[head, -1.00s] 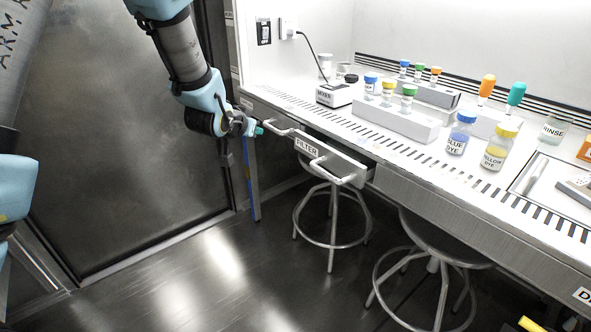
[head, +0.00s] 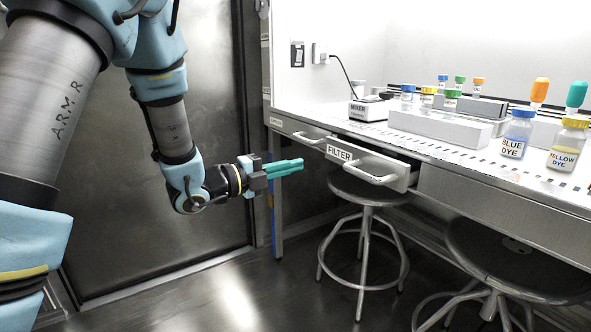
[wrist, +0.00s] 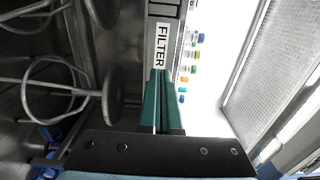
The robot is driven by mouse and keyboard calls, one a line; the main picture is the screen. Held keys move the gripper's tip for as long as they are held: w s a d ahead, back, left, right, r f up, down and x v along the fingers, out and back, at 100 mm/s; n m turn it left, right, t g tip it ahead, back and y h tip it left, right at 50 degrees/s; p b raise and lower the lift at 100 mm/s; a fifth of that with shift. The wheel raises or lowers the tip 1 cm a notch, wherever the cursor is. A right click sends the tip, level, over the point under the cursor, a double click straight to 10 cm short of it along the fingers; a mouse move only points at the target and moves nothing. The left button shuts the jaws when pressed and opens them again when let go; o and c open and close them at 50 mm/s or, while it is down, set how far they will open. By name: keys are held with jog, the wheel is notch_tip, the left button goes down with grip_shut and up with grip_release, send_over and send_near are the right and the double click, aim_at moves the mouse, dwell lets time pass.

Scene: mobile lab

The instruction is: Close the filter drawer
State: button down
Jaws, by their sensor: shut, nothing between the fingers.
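The filter drawer (head: 402,176) is pulled part way out of the bench front. It carries a FILTER label (head: 340,154) and has a curved metal handle at each end. The label also shows in the wrist view (wrist: 158,47), just beyond the fingertips. My gripper (head: 302,164) has green fingers, shut and empty. In the head view it is left of the drawer, slightly lower than the label, and appears apart from it. In the wrist view the fingers (wrist: 161,75) point toward the drawer front.
Two round stools (head: 365,187) (head: 515,245) stand under the bench (head: 500,200). A blue dye bottle (head: 516,137), a yellow dye bottle (head: 566,148), several vials and a mixer (head: 368,108) stand on top.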

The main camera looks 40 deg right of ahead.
aim_at(340, 154)
jog(key=d, duration=1.1)
jog(key=shift+s+d, duration=0.15)
jog(key=shift+s, duration=0.2)
jog(key=d+b, duration=0.1)
jog(key=d, duration=0.1)
jog(key=d+b, duration=0.1)
jog(key=d, duration=0.1)
jog(key=shift+s+f, duration=0.1)
jog(key=shift+f, duration=0.1)
jog(key=shift+d+r+b, duration=0.15)
jog(key=shift+d+b, duration=0.2)
jog(key=shift+d, duration=0.05)
jog(key=shift+r, duration=0.2)
jog(key=shift+s+d, duration=0.1)
